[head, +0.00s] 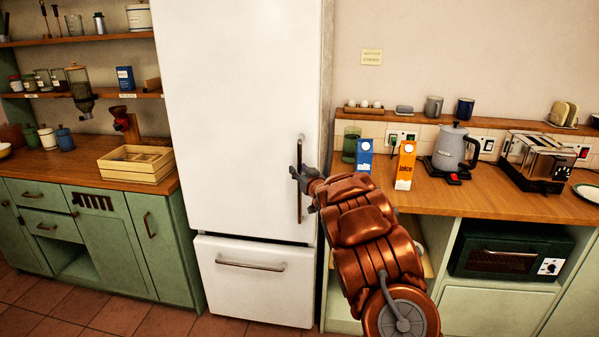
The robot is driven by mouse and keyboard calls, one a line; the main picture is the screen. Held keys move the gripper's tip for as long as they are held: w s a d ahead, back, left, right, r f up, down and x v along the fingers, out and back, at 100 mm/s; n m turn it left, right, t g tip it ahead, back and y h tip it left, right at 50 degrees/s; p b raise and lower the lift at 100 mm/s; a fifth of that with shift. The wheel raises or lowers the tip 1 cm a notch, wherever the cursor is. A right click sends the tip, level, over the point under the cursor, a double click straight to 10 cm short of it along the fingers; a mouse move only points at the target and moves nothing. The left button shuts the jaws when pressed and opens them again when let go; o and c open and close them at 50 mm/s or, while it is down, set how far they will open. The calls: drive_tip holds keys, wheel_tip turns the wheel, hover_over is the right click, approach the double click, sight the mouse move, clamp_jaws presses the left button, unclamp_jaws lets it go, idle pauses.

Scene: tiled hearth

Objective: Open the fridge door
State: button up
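The white fridge (265,40) stands in the middle of the head view. Its tall upper door (235,120) looks shut, with a dark vertical handle (299,210) near its right edge. A lower drawer front (255,295) with a horizontal bar handle also looks shut. My gripper (295,174) is at the middle of the vertical handle, reached from the right by my copper-coloured arm. The grey fingers overlap the handle in the picture. They are small and dark here, so I cannot tell whether they are closed around it or only beside it.
A wooden crate (136,165) sits on the left counter (60,173). On the right counter (470,200) are a blue carton (364,156), an orange juice carton (404,166), a kettle (450,148) and a toaster (540,158). Tiled floor (130,318) shows at lower left.

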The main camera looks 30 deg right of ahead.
clamp_jaws()
drive_tip(key=shift+f, duration=0.1)
idle(0.4)
